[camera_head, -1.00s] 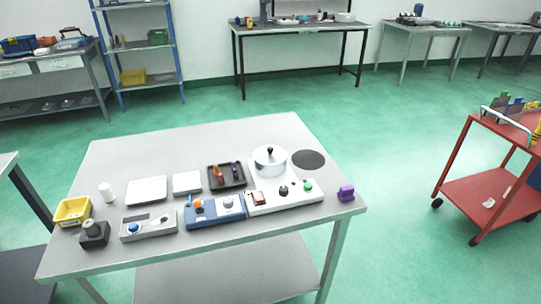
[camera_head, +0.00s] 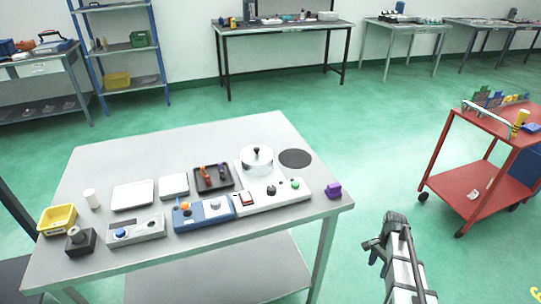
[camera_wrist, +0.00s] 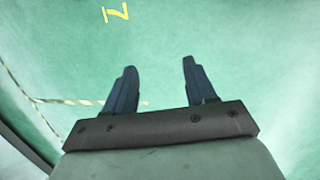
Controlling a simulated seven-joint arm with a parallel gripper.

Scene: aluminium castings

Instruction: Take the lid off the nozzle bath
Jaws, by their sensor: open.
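The nozzle bath (camera_head: 256,169) is a round silver pot at the right part of the grey table, on a white base unit. Its lid (camera_head: 257,154) sits on top, with a small black knob in the middle. My gripper (camera_head: 373,250) is off the table's right side, above the green floor, well apart from the bath. In the wrist view my gripper (camera_wrist: 157,80) has its two dark fingers spread, with nothing between them but floor. The bath is not in the wrist view.
The grey table (camera_head: 235,133) also holds a dark round pad (camera_head: 295,158), a purple block (camera_head: 334,190), a black tray (camera_head: 214,178), a blue unit (camera_head: 204,213) and a yellow bin (camera_head: 57,219). A red cart (camera_head: 476,184) stands at the right. The table's back is clear.

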